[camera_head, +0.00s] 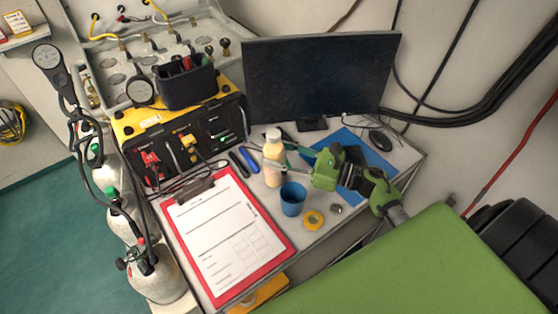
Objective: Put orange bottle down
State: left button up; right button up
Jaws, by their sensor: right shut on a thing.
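The orange bottle (273,161), pale yellow-orange with a white cap, is upright over the desk behind the blue cup (292,199). My right gripper (277,160), green and coming in from the right, is shut on the bottle, with its fingers at the bottle's sides. The bottle's base is near the desk top; whether it touches cannot be told, as the cup stands close in front. My left gripper is not in view.
A red clipboard (289,245) lies at the front left. A yellow tape roll (313,219) and small metal piece (336,209) lie right of the cup. Blue-handled tools (243,161) lie left of the bottle. A monitor (318,78) stands behind; a blue mat (372,154) lies under my gripper.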

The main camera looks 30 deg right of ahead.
jog(key=shift+f, duration=0.5)
jog(key=shift+r, duration=0.1)
jog(key=o, duration=1.5)
jog(key=shift+f, duration=0.25)
jog(key=shift+o, duration=0.2)
jog(key=shift+s, duration=0.1)
jog(key=shift+r, duration=0.15)
